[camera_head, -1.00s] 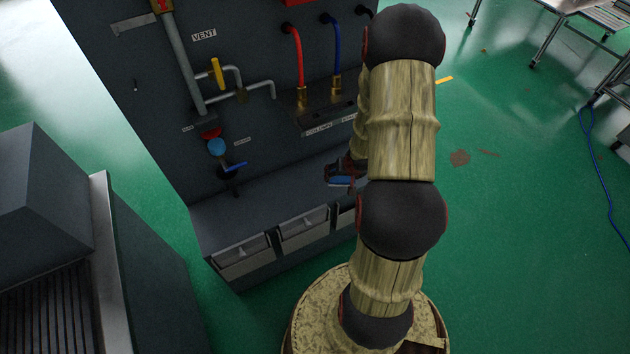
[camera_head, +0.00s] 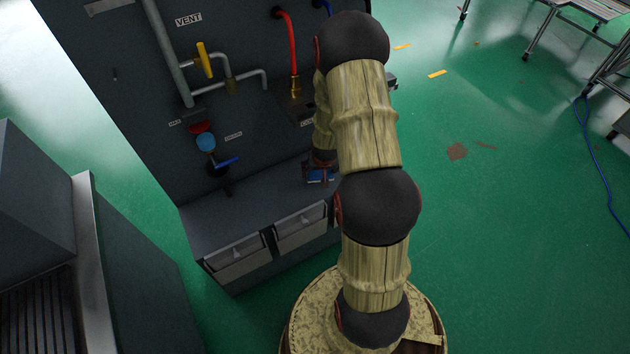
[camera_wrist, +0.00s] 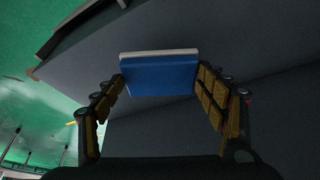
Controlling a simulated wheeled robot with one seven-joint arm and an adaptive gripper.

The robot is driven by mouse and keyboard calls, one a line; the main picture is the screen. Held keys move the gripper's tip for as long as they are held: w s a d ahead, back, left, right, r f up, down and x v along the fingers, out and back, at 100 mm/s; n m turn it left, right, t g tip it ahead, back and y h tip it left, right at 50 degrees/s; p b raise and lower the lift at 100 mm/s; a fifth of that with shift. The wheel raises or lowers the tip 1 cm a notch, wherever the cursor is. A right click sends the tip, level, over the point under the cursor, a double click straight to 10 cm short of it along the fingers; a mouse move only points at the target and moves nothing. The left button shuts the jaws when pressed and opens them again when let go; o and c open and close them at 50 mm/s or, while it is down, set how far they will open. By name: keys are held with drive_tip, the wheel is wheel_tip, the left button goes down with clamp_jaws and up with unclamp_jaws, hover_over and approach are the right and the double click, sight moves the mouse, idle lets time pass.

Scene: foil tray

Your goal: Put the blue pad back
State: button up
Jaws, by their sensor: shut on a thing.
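The blue pad (camera_wrist: 158,78) has a blue face and a pale strip along one edge. In the wrist view it sits between the fingertips of my gripper (camera_wrist: 160,84), which is shut on it. My arm hides part of the gripper and the right part of the shelf. I cannot tell whether the pad touches the shelf.
The grey cabinet shelf (camera_head: 235,205) has drawers or bins (camera_head: 238,258) in its front. Above it are a blue-handled valve (camera_head: 226,162), a yellow lever (camera_head: 204,60) and a red hose (camera_head: 291,45). A dark machine (camera_head: 120,270) stands at the left. Green floor is open at the right.

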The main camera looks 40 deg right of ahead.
sight(315, 173)
drive_tip(key=shift+w+a+f+b, duration=0.15)
drive_tip(key=shift+w+a+f, duration=0.05)
drive_tip(key=shift+w+f, duration=0.4)
drive_tip(key=shift+w+a+f+b, duration=0.15)
drive_tip(key=shift+w+f, duration=0.25)
drive_tip(key=shift+f, duration=0.25)
wheel_tip(315, 173, down, 3)
drive_tip(key=shift+w+f+b, duration=0.1)
drive_tip(key=shift+f+b, duration=0.05)
drive_tip(key=shift+b, duration=1.05)
drive_tip(key=shift+c, duration=0.4)
drive_tip(key=o, duration=1.1)
drive_tip(key=p+v, duration=0.6)
drive_tip(key=v, duration=0.6)
